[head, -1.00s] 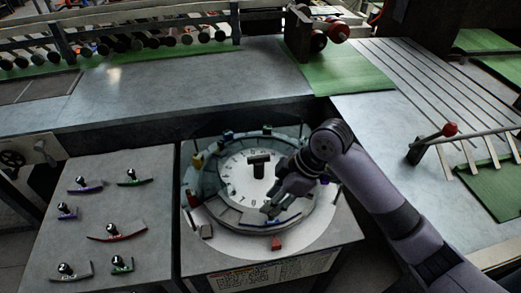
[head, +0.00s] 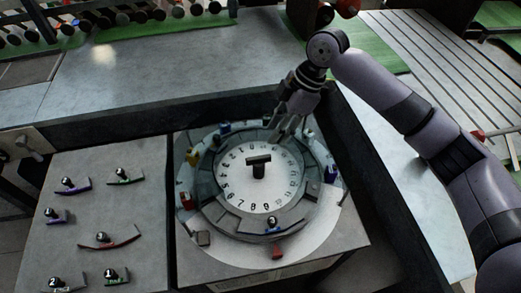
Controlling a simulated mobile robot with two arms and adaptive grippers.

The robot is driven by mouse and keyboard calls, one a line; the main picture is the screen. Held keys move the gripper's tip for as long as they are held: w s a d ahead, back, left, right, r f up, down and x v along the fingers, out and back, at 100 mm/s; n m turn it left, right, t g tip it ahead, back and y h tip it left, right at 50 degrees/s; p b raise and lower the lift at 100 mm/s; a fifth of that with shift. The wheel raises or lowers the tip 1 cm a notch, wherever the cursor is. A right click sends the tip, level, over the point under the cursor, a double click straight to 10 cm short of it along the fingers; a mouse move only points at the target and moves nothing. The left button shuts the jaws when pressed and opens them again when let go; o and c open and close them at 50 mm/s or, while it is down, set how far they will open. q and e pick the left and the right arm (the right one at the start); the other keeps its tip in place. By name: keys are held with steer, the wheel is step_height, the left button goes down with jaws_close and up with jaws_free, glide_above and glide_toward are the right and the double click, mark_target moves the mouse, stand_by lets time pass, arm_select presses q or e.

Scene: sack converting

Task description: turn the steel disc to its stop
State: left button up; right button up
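The steel disc (head: 232,190) is a pale round dial with dark numbers around its edge and a black T-shaped piece at its middle. A grey segmented ring (head: 218,208) surrounds it. My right gripper (head: 283,134) points down at the far right edge of the disc and covers a bit of the ring there. I cannot tell whether it touches the ring or whether its fingers are open or closed. A small knobbed piece with a blue base (head: 273,224) sits at the near side of the ring. My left gripper is not in view.
Several knobbed curved pieces lie on the grey panel (head: 135,216) at left. A raised dark edge (head: 130,120) runs behind; the grey counter beyond is largely clear.

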mark_target(259, 157)
steer(key=p+x, duration=0.2)
steer(key=x, duration=0.7)
steer(key=shift+a+f, duration=0.15)
steer(key=shift+f, duration=0.2)
steer(key=shift+w+a+f, duration=0.2)
steer(key=shift+a+f, duration=0.05)
steer(key=shift+f, duration=0.45)
steer(key=shift+s, duration=0.1)
steer(key=shift+c, duration=0.4)
jaws_close()
